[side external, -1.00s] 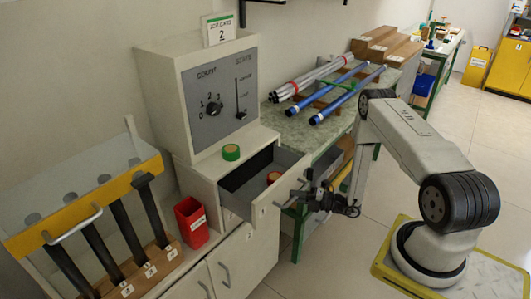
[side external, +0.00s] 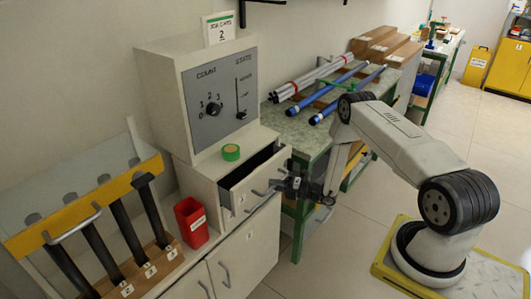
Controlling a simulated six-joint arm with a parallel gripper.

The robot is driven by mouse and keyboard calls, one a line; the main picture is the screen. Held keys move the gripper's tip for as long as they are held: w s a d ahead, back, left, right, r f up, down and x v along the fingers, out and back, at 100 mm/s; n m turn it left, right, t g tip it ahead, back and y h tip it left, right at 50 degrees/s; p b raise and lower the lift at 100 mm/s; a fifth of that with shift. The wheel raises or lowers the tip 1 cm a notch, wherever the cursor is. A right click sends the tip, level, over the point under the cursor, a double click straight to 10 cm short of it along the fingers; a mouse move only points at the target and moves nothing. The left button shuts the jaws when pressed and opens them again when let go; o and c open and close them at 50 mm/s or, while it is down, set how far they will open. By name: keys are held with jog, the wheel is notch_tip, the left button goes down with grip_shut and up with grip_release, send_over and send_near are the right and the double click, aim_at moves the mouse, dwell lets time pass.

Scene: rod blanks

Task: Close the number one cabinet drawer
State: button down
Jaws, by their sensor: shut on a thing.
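The grey-white cabinet drawer (side external: 237,192) is partly open under the control box. My gripper (side external: 278,186) is at the right part of the drawer front, shut on the drawer handle (side external: 262,191). The fingers are small and dark here, so the exact grip is hard to see. The number on the drawer is too small to read.
A control box (side external: 222,95) with a dial and slider stands on the cabinet. A red bin (side external: 191,221) and a rack of dark rods (side external: 110,235) are at left. Blue and grey rods (side external: 335,92) lie on the bench behind. Closed cabinet doors (side external: 245,255) are below.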

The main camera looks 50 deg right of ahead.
aim_at(268, 178)
jog(key=shift+w+d, duration=0.1)
jog(key=shift+w, duration=3.1)
jog(key=c, duration=0.6)
grip_release()
jog(key=shift+w, duration=0.1)
jog(key=shift+c, duration=0.2)
jog(key=shift+s, duration=0.2)
jog(key=v, duration=0.7)
jog(key=shift+s, duration=0.25)
